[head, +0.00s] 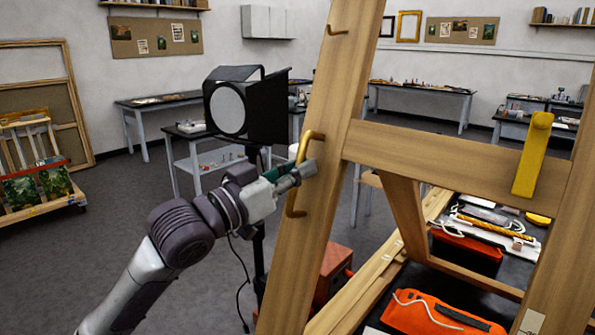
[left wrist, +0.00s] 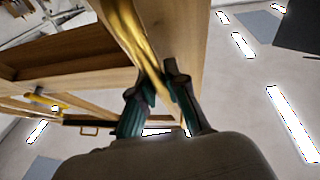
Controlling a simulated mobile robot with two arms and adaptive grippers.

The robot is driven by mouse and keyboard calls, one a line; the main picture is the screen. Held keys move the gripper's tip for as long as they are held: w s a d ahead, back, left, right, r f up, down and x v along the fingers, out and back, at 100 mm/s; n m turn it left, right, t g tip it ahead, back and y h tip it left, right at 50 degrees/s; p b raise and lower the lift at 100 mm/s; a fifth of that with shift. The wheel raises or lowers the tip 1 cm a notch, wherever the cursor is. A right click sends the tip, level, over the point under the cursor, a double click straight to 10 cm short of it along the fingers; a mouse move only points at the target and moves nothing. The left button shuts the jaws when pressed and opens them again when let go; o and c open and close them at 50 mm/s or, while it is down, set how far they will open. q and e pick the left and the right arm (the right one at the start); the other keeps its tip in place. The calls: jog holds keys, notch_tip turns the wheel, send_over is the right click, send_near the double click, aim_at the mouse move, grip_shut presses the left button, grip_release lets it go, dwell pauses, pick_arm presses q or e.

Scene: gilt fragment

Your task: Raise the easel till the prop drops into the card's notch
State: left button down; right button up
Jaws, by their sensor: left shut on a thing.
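The wooden easel frame (head: 325,165) stands tilted across the right half of the head view, with a crossbar (head: 440,158). My left gripper (head: 303,173) is shut on the brass handle (head: 291,209) on its left upright. The left wrist view shows the brass handle (left wrist: 128,30) running down between the gripper's fingers (left wrist: 155,88). A yellow piece (head: 533,155) hangs over the crossbar's right part. A wooden strut (head: 405,215) slopes down behind the crossbar; I cannot tell if it is the prop. No notch can be made out. My right gripper is out of view.
A black studio lamp (head: 247,105) on a stand is close behind my left arm. An orange tool pouch (head: 440,315) and several tools lie on the dark surface under the easel. A wooden rack (head: 40,175) stands far left. Grey floor (head: 110,230) is clear left of my arm.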

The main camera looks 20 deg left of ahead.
pick_arm(q)
jog(key=c, duration=1.2)
grip_release()
jog(key=shift+w+d+f, duration=0.15)
jog(key=shift+w+d, duration=0.1)
jog(key=shift+w, duration=0.35)
jog(key=shift+w+d+f, duration=0.1)
jog(key=shift+w+d, duration=0.1)
jog(key=shift+w, duration=0.35)
jog(key=shift+s+a+r, duration=0.1)
jog(key=shift+s, duration=0.1)
jog(key=shift+s+a, duration=0.1)
jog(key=shift+s, duration=0.15)
jog(key=shift+s+a, duration=0.1)
jog(key=shift+s, duration=0.05)
jog(key=shift+v, duration=5.8)
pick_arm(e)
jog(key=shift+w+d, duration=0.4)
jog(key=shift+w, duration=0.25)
